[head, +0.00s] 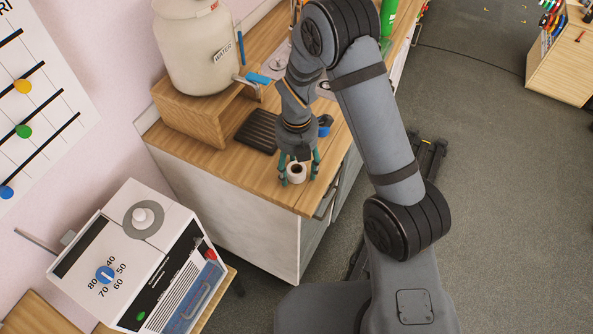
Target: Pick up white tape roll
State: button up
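The white tape roll (296,175) stands on the wooden counter (235,178) near its front corner, with its dark centre hole facing up. My gripper (299,172) points down over the roll. Its teal fingers are spread, one on the left and one on the right of the roll. A small gap seems to show on the right side; whether the left finger touches the roll I cannot tell. The roll appears to rest on the counter.
A dark ridged tray (257,131) lies behind the roll. A water container (197,50) stands on a wooden stand (188,114) with a blue-handled tap. A white machine with a dial (130,262) is at lower left. The counter edge is close to the roll.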

jog(key=c, duration=1)
jog(key=shift+r, duration=0.1)
jog(key=shift+c, duration=0.4)
